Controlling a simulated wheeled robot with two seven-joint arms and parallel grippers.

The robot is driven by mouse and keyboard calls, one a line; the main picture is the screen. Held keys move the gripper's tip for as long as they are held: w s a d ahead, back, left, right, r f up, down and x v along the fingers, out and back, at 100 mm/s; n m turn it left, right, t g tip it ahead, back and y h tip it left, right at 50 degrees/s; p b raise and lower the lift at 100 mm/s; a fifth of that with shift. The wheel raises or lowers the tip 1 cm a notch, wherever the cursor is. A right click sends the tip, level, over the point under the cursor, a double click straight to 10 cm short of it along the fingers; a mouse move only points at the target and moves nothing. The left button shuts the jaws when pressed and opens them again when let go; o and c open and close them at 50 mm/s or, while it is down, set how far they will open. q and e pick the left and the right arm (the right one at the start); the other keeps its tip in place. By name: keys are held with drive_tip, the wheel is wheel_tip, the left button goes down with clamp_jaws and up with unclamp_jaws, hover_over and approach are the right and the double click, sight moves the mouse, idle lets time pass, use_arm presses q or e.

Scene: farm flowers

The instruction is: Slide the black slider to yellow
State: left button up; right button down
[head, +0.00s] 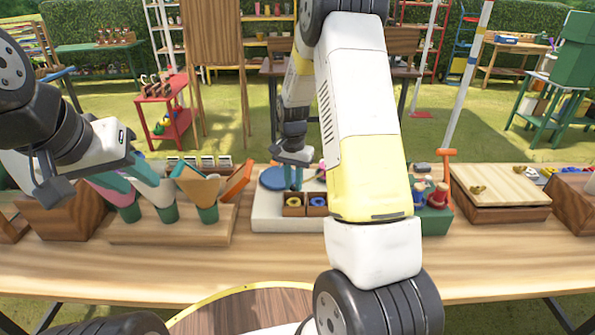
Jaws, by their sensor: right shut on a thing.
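I cannot make out the black slider; my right arm covers much of the middle. My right gripper (293,178) points down with teal fingers close together at a pale board (268,213) on the table. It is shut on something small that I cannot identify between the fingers. A blue disc (272,178) lies beside the fingers on the left. In front are wooden boxes with a blue ring (294,202) and a yellow ring (317,201). My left gripper (127,175) is at the left with its teal fingers apart, above or in front of paper cones.
Cones stand in a wooden stand (160,232) left of the pale board. A green crate with colored spools (437,217) and a lidded wooden box (497,205) are on the right. The table's front strip (490,275) is clear. Shelves and hedges stand behind.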

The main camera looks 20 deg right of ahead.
drive_tip(key=shift+w+a+r, duration=0.1)
drive_tip(key=shift+a, duration=0.15)
drive_tip(key=c, duration=1.3)
unclamp_jaws()
wheel_tip(320, 180, up, 8)
drive_tip(key=shift+f, duration=0.25)
drive_tip(key=shift+r, duration=0.1)
